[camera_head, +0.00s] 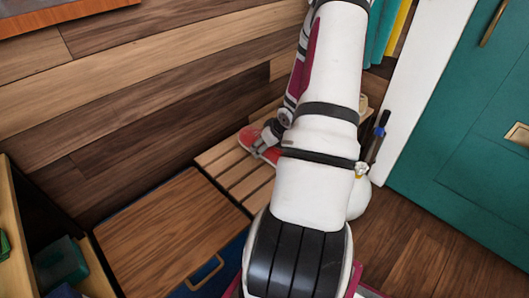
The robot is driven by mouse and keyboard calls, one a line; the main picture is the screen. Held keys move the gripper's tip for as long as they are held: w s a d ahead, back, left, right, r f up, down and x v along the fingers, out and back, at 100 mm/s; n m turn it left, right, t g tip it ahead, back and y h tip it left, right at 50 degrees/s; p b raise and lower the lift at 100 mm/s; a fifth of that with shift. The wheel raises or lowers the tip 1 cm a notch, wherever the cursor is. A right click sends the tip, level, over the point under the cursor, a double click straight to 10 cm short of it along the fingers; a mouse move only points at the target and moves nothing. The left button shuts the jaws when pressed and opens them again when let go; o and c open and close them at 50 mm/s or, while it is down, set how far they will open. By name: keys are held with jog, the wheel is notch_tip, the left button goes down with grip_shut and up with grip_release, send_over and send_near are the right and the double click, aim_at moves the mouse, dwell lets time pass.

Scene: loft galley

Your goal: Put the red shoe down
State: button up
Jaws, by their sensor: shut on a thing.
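The red shoe (249,137) shows to the left of my arm, over the slatted wooden bench (216,155). It is red with a paler edge. My gripper (269,137) is dark and is shut on the shoe. My white arm hides part of the gripper and the bench's right side. I cannot tell whether the shoe touches the slats or is held just above them.
A wooden-topped box (165,235) with a handle stands at the bench's near left. An open shelf (85,265) is at the far left. A teal door (465,120) is at the right. Bare bench slats show left of the shoe.

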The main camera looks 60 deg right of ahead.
jog(key=shift+w+d, duration=0.25)
jog(key=shift+w, duration=0.05)
jog(key=shift+f+b, duration=1.2)
jog(key=shift+f, duration=0.6)
jog(key=shift+f, duration=0.15)
jog(key=o, duration=1.4)
jog(key=shift+c, duration=0.2)
